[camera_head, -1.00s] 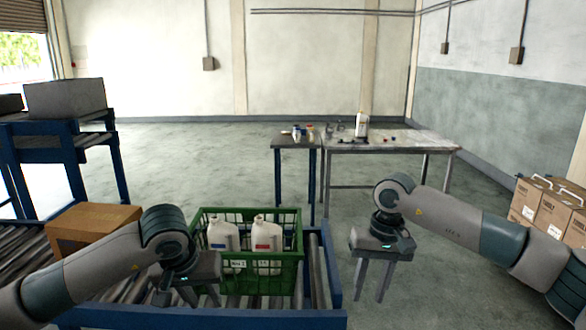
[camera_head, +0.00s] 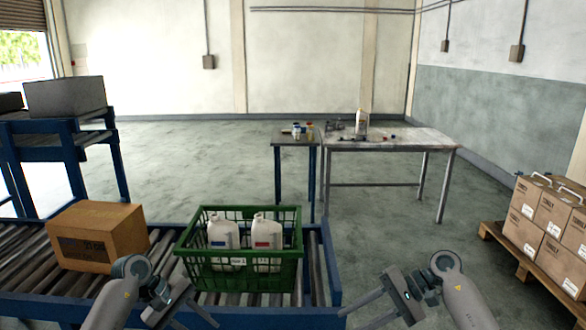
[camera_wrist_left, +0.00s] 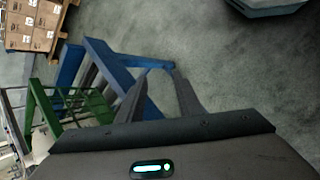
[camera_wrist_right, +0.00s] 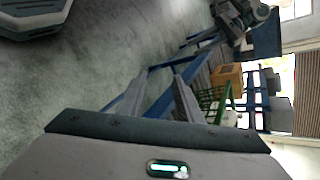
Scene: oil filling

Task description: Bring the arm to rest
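My left gripper (camera_head: 203,318) is low at the bottom of the head view, in front of the green crate (camera_head: 240,279). Its two fingers stand apart with nothing between them in the left wrist view (camera_wrist_left: 158,72). My right gripper (camera_head: 352,320) is low to the right of the conveyor end, fingers pointing left. Its fingers are also apart and empty in the right wrist view (camera_wrist_right: 161,76). Both arms are folded back near the bottom edge. Two white jugs, the left jug (camera_head: 223,238) and the right jug (camera_head: 266,240), stand upright in the crate.
The crate and a cardboard box (camera_head: 97,232) sit on the blue roller conveyor (camera_head: 330,270). A table (camera_head: 400,142) with a white jug (camera_head: 361,122) and a small stand (camera_head: 294,140) are farther back. Stacked cartons (camera_head: 543,225) stand on a pallet at right. The floor between is clear.

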